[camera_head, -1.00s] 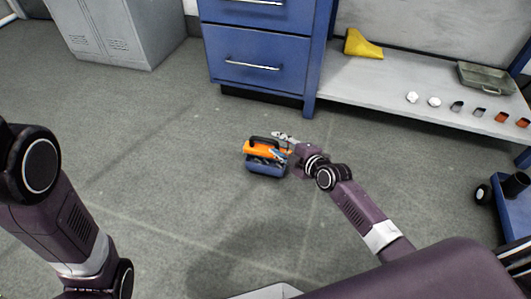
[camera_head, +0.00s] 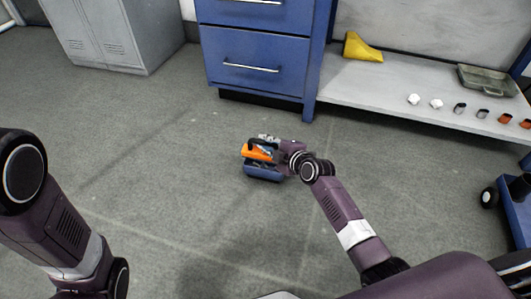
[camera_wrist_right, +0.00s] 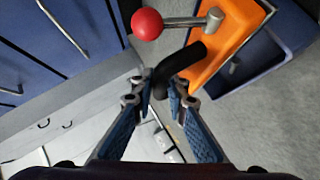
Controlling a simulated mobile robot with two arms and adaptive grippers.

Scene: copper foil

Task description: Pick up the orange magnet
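The orange magnet (camera_head: 257,153) sits tilted at the blue box (camera_head: 262,173) on the floor. In the right wrist view the magnet (camera_wrist_right: 222,48) has a black handle and a metal lever with a red ball (camera_wrist_right: 146,24). My right gripper (camera_head: 267,140) is at the magnet's far right side. Part of the magnet is hidden by my right arm. My left arm shows at the left; its gripper is out of view.
A blue drawer cabinet (camera_head: 256,48) and a low grey shelf (camera_head: 390,88) stand behind. The shelf carries a yellow object (camera_head: 362,48), a metal tray (camera_head: 488,79) and several small items. A blue cart (camera_head: 520,212) stands at the right. The floor at left is clear.

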